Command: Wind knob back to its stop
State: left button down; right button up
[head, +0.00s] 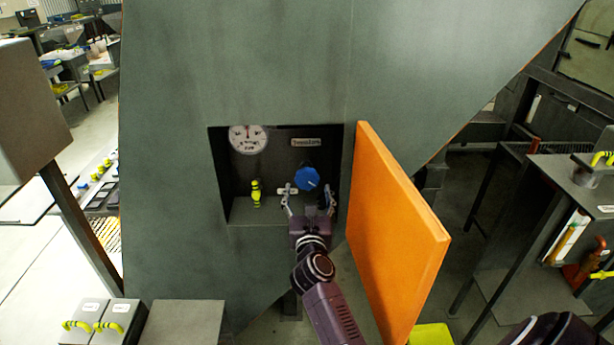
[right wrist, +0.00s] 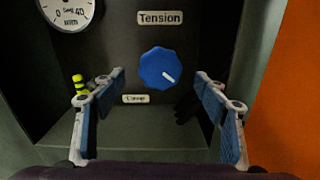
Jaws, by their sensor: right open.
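The blue knob (head: 307,178) is on the back wall of a recess in the grey machine, under a "Tension" label (head: 306,142). In the right wrist view the knob (right wrist: 160,68) has a scalloped edge and a white pointer line toward the lower right. My right gripper (head: 309,198) is open at the mouth of the recess. In the right wrist view its fingers (right wrist: 158,88) stand wide apart, left and right of the knob and nearer the camera, with nothing between them. I see no contact with the knob. My left gripper is not in view.
A round gauge (head: 248,139) is at the recess's upper left. A yellow-and-black handle (head: 256,193) stands at its lower left; a small label (right wrist: 136,99) is below the knob. The open orange door (head: 395,235) stands close right of my right arm.

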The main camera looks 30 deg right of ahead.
aim_at(307, 181)
jog(key=shift+x, duration=3.9)
jog(key=c, duration=1.2)
